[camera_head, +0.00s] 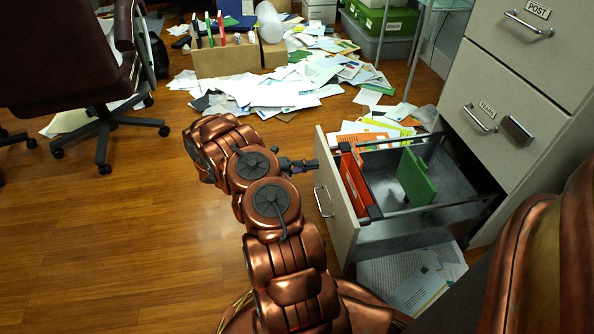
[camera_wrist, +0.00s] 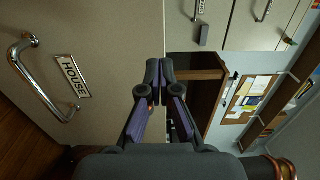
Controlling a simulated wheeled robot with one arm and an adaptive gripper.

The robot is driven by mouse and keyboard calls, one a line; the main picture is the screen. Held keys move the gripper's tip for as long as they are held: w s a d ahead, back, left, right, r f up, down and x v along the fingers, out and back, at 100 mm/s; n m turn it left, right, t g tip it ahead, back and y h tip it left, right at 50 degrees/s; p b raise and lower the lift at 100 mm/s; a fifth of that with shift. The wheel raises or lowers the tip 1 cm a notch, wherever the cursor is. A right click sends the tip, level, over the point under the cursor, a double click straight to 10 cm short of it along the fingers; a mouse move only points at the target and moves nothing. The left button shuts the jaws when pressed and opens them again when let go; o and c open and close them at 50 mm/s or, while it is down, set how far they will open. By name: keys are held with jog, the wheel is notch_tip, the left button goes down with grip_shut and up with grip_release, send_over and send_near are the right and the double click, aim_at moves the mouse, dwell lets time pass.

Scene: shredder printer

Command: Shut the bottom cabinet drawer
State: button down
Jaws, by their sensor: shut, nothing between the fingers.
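The bottom cabinet drawer (camera_head: 345,222) is pulled well out of the pale cabinet (camera_head: 508,75). Folders and papers are inside it, including red ones and a green one (camera_head: 414,178). Its front, labelled HOUSE, fills the left of the wrist view (camera_wrist: 115,30), with a metal handle (camera_wrist: 40,78). My gripper (camera_head: 312,163) is shut and empty, at the far end of the drawer front, by its upper edge. In the wrist view its fingertips (camera_wrist: 160,68) overlap the front's edge; I cannot tell whether they touch it.
Papers (camera_head: 270,92) cover the floor behind the drawer, and more papers (camera_head: 412,278) lie beside and partly under it. An office chair (camera_head: 75,60) stands at the left. The wooden floor (camera_head: 110,240) left of my arm is clear. Two upper drawers are closed.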

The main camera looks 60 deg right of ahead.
aim_at(329, 162)
jog(key=shift+b+x, duration=0.55)
jog(key=shift+x, duration=0.95)
jog(key=shift+s, duration=0.1)
jog(key=shift+d, duration=0.1)
